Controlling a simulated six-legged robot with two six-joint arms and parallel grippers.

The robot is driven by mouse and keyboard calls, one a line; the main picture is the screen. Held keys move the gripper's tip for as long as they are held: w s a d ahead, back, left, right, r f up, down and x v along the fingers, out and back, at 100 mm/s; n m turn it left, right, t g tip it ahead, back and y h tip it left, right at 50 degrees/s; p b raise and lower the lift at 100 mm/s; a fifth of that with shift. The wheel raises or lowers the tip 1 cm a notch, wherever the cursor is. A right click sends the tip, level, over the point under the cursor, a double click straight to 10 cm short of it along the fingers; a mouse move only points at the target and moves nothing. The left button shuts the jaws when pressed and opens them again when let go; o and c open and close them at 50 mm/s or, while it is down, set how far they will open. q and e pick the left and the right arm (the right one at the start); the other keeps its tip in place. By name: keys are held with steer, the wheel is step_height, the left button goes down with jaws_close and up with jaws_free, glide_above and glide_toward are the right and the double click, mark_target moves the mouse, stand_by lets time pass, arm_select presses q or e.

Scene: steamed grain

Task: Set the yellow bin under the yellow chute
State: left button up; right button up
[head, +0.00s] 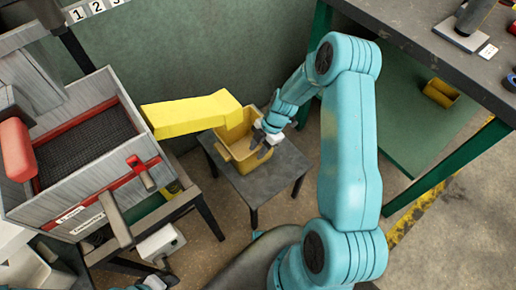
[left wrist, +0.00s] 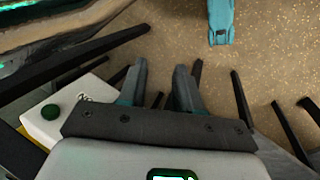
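The yellow chute (head: 185,115) slopes out from the grey machine toward the right. The open yellow bin (head: 240,155) stands on a small dark table (head: 262,188), with its back part under the chute's outer end. My right gripper (head: 262,147) is at the bin's right rim, its dark fingers over that side. Whether they are closed on the rim I cannot tell. My left gripper is low at the bottom edge of the head view (head: 155,283). In the left wrist view (left wrist: 162,85) its two fingers are apart with nothing between them.
The grey machine (head: 100,175) with a dark mesh and red trim stands at left. A green-legged workbench (head: 415,35) is at the upper right, with another yellow container (head: 440,92) below it. Floor is clear at lower right.

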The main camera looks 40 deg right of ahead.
steer(key=p+v, duration=0.1)
steer(key=v, duration=1)
steer(key=shift+s+r, duration=0.1)
steer(key=shift+r, duration=0.05)
